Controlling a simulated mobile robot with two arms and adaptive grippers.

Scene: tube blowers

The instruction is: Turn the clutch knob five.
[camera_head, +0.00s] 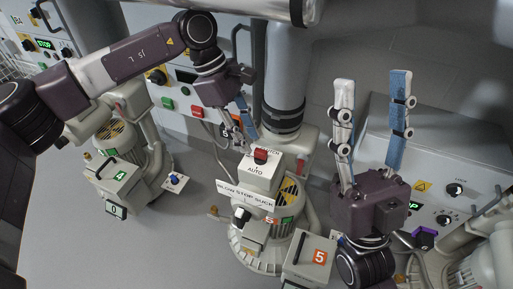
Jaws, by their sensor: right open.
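A white box (259,178) with a red knob (261,156) on top stands at the centre. Its label is partly hidden and reads "...TCH" behind the knob and "AUTO" in front. An orange "5" plate (319,257) sits on the unit just in front and to the right. My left gripper (243,138) points down just behind and left of the red knob, apart from it as far as I can see. Its finger gap is too small to judge. My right gripper (372,76) is open and empty, with its fingers pointing up, right of the box.
A "BLOW STOP SUCK" sign (245,195) stands above a black knob (242,215) at the front. Another blower unit (118,182) is at the left. A panel (441,190) with black knobs stands at the right. Grey floor (180,215) is free between the left and centre units.

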